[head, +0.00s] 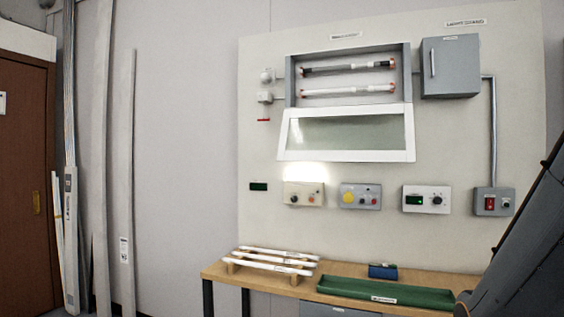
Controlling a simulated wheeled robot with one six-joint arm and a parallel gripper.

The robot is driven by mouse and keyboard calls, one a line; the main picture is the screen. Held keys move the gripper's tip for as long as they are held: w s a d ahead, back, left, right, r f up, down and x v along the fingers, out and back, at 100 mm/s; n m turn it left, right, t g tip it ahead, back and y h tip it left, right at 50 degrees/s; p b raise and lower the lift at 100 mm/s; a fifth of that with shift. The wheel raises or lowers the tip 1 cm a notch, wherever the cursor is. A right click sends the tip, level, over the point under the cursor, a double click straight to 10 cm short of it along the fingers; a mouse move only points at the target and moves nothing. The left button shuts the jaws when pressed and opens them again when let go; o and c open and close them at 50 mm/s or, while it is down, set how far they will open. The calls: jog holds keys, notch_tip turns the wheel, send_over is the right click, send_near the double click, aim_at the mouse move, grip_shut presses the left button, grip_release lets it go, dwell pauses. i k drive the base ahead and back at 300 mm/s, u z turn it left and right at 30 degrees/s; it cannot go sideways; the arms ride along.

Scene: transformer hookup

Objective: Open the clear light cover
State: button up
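The clear light cover (347,133), a pale see-through pane in a white frame, hangs below the grey light box (290,80) on the wall panel. It is swung down and tilts outward at its lower edge. The box front is uncovered, showing an upper tube (348,67) with dark ends and a lower white tube (348,90), both between red end holders. My gripper is not in view. A dark arm part of mine crosses the lower right corner, apart from the cover in the picture.
A closed grey cabinet (450,68) is right of the light box. Control boxes, including one with a red switch (490,202), line the panel below. The wooden bench (225,275) holds a rack of white tubes (275,261), a green tray (385,293) and a blue item (383,271).

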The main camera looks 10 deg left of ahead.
aim_at(408, 156)
jog(key=z, duration=1.05)
jog(key=i, duration=1.25)
jog(key=u, duration=0.3)
